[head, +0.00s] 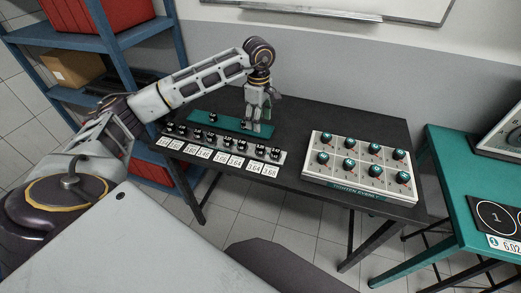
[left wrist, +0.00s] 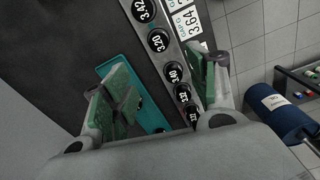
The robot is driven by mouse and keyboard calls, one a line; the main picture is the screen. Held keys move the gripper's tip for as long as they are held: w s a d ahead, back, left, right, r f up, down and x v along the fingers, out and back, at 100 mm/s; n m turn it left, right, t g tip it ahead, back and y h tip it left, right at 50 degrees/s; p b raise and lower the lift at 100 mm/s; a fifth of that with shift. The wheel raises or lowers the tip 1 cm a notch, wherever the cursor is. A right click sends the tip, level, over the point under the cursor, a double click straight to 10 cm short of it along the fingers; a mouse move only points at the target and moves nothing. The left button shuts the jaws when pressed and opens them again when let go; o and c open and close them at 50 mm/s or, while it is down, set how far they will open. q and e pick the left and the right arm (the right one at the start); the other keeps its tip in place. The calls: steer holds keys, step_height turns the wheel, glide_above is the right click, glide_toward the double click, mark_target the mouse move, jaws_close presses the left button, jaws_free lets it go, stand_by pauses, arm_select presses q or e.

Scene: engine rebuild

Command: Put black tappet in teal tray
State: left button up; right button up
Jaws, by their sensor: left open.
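The teal tray (head: 228,125) lies on the dark table behind a grey rack (head: 283,157) of several black tappets (head: 226,139) with white numbers on top. A small black tappet (head: 213,117) sits at the left part of the tray. My left gripper (head: 258,124) points down over the right part of the tray, fingers apart. A dark spot shows by its fingertips; I cannot tell what it is. My right gripper is out of view.
White number cards (head: 221,159) line the front of the rack. A white panel (head: 350,185) with several dark round knobs stands to the right on the table. A teal table (head: 440,160) is further right. Blue shelving (head: 118,58) stands at the left.

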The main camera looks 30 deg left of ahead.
arm_select(q)
steer(key=shift+f, duration=0.1)
glide_above(260, 147)
steer(key=f, duration=0.7)
steer(key=shift+a+f+p, duration=0.1)
steer(key=shift+a+p, duration=0.15)
steer(key=shift+p, duration=0.1)
steer(key=shift+w+f, duration=0.1)
steer(key=shift+f, duration=0.45)
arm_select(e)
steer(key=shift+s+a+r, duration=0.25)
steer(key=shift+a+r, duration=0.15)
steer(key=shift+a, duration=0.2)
arm_select(q)
steer(key=shift+f, duration=0.1)
steer(key=shift+d+f+p, duration=0.15)
steer(key=shift+f+p, duration=0.2)
steer(key=shift+f, duration=0.8)
steer(key=shift+d+f+p, duration=0.1)
steer(key=shift+f+p, duration=0.2)
steer(key=shift+f, duration=1.1)
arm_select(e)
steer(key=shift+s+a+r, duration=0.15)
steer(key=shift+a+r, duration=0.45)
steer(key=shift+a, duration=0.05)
